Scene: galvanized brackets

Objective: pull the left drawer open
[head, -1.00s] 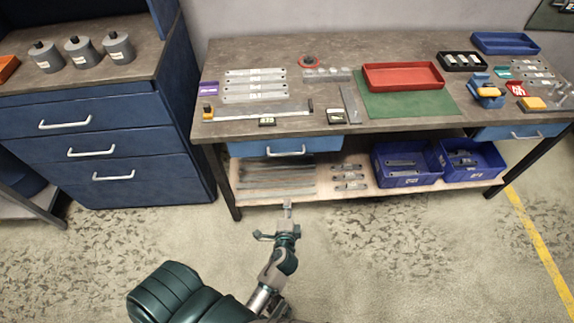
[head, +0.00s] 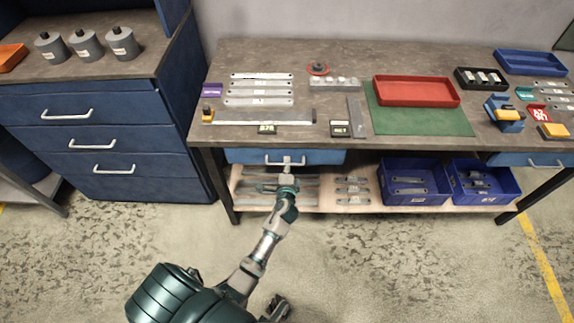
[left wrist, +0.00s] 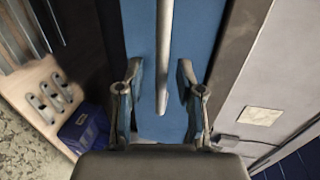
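The left drawer (head: 325,157) is a blue drawer under the left part of the workbench, and it looks closed. Its pale bar handle (head: 271,161) is partly hidden by my left gripper (head: 288,169), which is right at it from the front. In the left wrist view the blue drawer front (left wrist: 195,30) fills the middle and the handle (left wrist: 164,60) runs down from the top edge. The left gripper's fingers (left wrist: 160,98) are apart, one on each side of the handle bar, with a visible gap on both sides.
The workbench top (head: 350,60) holds metal brackets, a red tray (head: 416,91) and a green mat (head: 420,122). A lower shelf (head: 350,208) carries metal strips and blue bins (head: 415,197). A blue cabinet (head: 150,170) stands at left. The floor in front is clear.

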